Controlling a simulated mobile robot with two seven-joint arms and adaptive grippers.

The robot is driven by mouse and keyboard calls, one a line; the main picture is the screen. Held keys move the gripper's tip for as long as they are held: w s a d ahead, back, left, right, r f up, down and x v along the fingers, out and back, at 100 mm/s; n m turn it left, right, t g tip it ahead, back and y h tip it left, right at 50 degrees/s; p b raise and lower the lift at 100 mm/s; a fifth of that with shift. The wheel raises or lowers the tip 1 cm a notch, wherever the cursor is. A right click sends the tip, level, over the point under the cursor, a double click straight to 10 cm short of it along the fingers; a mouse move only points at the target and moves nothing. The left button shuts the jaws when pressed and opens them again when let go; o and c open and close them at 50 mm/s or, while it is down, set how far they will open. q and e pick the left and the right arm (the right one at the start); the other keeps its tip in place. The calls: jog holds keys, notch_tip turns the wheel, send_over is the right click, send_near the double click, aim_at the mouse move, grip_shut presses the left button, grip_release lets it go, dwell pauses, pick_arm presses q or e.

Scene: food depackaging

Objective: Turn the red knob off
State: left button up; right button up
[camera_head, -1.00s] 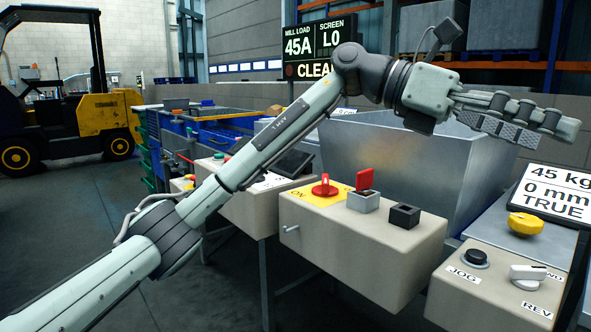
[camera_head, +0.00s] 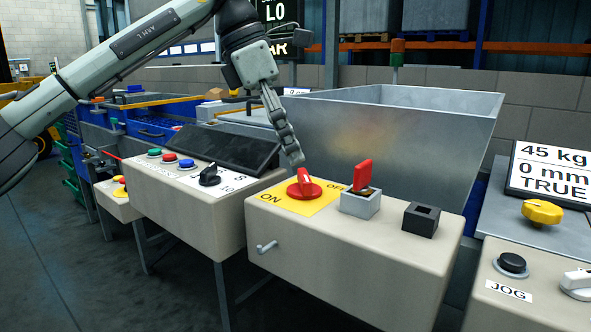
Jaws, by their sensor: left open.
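The red knob (camera_head: 304,186) sits on a yellow plate (camera_head: 277,199) with ON at its left and OFF, partly hidden, at its upper right. The knob is on top of a beige control box (camera_head: 350,246). My left gripper (camera_head: 297,160) comes down from above with its fingers pointing at the knob. The fingertips are just above and behind the knob; whether they touch it I cannot tell. The fingers show edge-on, open, with nothing between them. My right gripper is not in view.
A red key-like tab in a grey block (camera_head: 361,203) and a black square socket (camera_head: 420,219) stand right of the knob. A metal hopper (camera_head: 400,130) rises behind. Another box with a black selector (camera_head: 209,176) is at left, a yellow knob (camera_head: 541,212) at right.

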aim_at(303, 175)
pick_arm(q)
jog(key=x, duration=0.5)
jog(key=shift+f, duration=0.15)
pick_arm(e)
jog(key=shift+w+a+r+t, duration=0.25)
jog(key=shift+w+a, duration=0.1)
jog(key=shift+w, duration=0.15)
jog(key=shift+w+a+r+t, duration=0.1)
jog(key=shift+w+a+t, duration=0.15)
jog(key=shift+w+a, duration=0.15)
pick_arm(q)
jog(key=c, duration=1.2)
